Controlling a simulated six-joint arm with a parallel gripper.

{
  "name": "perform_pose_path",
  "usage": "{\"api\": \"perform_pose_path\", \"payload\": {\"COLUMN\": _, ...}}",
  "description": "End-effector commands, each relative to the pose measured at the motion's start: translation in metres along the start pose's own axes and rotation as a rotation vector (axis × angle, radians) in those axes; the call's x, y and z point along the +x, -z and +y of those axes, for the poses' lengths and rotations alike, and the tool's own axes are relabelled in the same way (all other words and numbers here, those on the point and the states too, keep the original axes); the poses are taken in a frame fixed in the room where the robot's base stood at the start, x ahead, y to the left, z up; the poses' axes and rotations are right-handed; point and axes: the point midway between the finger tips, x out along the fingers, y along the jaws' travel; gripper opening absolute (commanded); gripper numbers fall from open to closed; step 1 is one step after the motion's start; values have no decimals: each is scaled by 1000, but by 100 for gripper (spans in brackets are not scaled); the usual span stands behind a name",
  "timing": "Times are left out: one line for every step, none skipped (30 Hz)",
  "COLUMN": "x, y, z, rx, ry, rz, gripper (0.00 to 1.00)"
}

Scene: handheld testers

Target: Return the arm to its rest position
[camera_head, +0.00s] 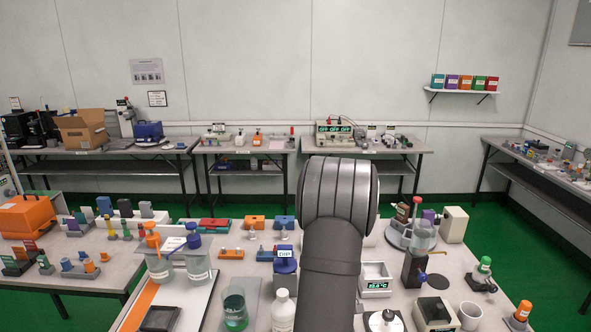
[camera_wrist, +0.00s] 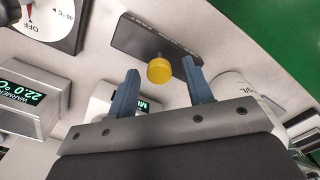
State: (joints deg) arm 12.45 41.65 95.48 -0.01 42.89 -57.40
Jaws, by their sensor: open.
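My arm (camera_head: 332,260) rises from the bottom of the head view, and its rounded joint hides the middle of the table behind it. My gripper does not show in the head view. In the wrist view my gripper (camera_wrist: 168,82) is open, with its two blue fingers apart and nothing held between them. A yellow round knob (camera_wrist: 160,70) on a dark flat plate (camera_wrist: 150,38) shows beyond the fingertips, in line with the gap. I cannot tell how far below it is.
The table holds a green-liquid beaker (camera_head: 235,312), a white bottle (camera_head: 281,312) and a display box (camera_head: 376,278) close around my arm. In the wrist view a warmer (camera_wrist: 30,97) and a dial (camera_wrist: 45,18) lie left; a white container (camera_wrist: 245,92) stands right beside a finger.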

Motion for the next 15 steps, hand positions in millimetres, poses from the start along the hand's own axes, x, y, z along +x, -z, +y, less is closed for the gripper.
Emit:
{"api": "perform_pose_path", "payload": {"x": -1, "y": 3, "z": -2, "rx": -2, "ry": -1, "rz": 1, "gripper": 47}}
{"api": "perform_pose_path", "payload": {"x": -1, "y": 4, "z": -3, "rx": -2, "ry": -1, "rz": 1, "gripper": 47}}
{"api": "perform_pose_path", "payload": {"x": -2, "y": 4, "z": -3, "rx": -2, "ry": -1, "rz": 1, "gripper": 47}}
{"api": "perform_pose_path", "payload": {"x": -2, "y": 4, "z": -4, "rx": -2, "ry": -1, "rz": 1, "gripper": 47}}
{"api": "perform_pose_path", "payload": {"x": -2, "y": 4, "z": -4, "rx": -2, "ry": -1, "rz": 1, "gripper": 47}}
{"api": "perform_pose_path", "payload": {"x": -2, "y": 4, "z": -4, "rx": -1, "ry": -1, "rz": 0, "gripper": 47}}
{"api": "perform_pose_path", "payload": {"x": -2, "y": 4, "z": -4, "rx": -1, "ry": -1, "rz": 0, "gripper": 47}}
{"api": "perform_pose_path", "payload": {"x": -2, "y": 4, "z": -4, "rx": -1, "ry": -1, "rz": 0, "gripper": 47}}
{"api": "perform_pose_path", "payload": {"x": -2, "y": 4, "z": -4, "rx": -1, "ry": -1, "rz": 0, "gripper": 47}}
{"api": "perform_pose_path", "payload": {"x": -2, "y": 4, "z": -4, "rx": -1, "ry": -1, "rz": 0, "gripper": 47}}
{"api": "perform_pose_path", "payload": {"x": -2, "y": 4, "z": -4, "rx": -1, "ry": -1, "rz": 0, "gripper": 47}}
{"api": "perform_pose_path", "payload": {"x": -2, "y": 4, "z": -4, "rx": -1, "ry": -1, "rz": 0, "gripper": 47}}
{"api": "perform_pose_path", "payload": {"x": -2, "y": 4, "z": -3, "rx": -1, "ry": -1, "rz": 0, "gripper": 47}}
{"api": "perform_pose_path", "payload": {"x": -3, "y": 3, "z": -3, "rx": 0, "ry": -1, "rz": 1, "gripper": 47}}
{"api": "perform_pose_path", "payload": {"x": -4, "y": 2, "z": -2, "rx": 0, "ry": -1, "rz": 1, "gripper": 47}}
